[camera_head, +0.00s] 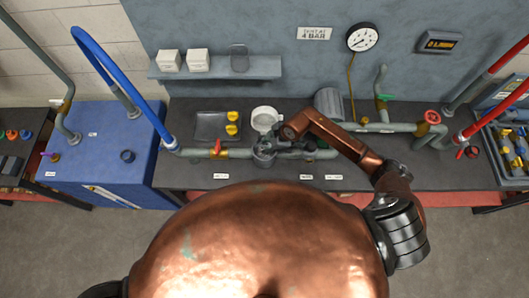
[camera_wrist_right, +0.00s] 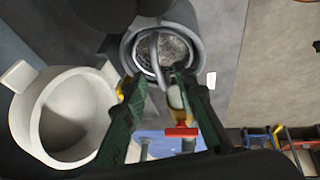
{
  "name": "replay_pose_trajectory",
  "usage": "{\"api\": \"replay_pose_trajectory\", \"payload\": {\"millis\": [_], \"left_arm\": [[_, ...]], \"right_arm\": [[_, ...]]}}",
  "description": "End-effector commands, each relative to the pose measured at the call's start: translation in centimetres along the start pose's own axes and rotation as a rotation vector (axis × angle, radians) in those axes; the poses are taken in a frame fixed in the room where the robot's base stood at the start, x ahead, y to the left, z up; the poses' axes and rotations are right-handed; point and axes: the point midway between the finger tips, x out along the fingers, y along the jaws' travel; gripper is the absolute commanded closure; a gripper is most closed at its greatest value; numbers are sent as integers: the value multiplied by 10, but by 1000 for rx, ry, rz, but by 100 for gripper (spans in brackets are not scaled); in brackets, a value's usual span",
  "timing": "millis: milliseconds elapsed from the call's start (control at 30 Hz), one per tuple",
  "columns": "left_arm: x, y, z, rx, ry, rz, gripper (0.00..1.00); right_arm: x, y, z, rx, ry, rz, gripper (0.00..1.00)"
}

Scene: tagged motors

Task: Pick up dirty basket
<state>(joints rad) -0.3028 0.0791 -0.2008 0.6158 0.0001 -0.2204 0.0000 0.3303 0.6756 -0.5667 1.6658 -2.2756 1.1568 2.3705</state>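The dirty basket (camera_wrist_right: 175,52) is a round, grey, speckled basket with a curved handle, sitting inside a round grey housing in the right wrist view. The housing (camera_head: 264,157) shows in the head view on the pipe at the middle of the bench. My right gripper (camera_wrist_right: 160,82) has two green fingers spread apart, with their tips near the basket's handle. Whether they touch it I cannot tell. In the head view the right gripper (camera_head: 275,142) is above the housing and partly hides it. My left gripper is out of view.
A white round container (camera_head: 264,117) stands just behind the housing; it also shows in the wrist view (camera_wrist_right: 75,118). A red-handled valve (camera_head: 217,148) is on the pipe to the left. A dark tray (camera_head: 210,124) and yellow parts (camera_head: 232,123) lie behind it.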

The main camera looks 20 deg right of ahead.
Motion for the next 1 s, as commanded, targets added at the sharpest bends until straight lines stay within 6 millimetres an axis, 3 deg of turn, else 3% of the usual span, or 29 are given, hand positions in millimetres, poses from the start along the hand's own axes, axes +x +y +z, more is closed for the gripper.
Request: {"api": "replay_pose_trajectory", "payload": {"millis": [200,433,800,1000], "left_arm": [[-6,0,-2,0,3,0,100],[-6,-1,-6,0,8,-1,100],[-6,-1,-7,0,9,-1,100],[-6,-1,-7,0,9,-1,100]], "right_arm": [[22,0,0,1,1,1,74],[23,0,1,2,1,2,74],[23,0,1,3,1,2,98],[23,0,1,3,1,2,100]]}}
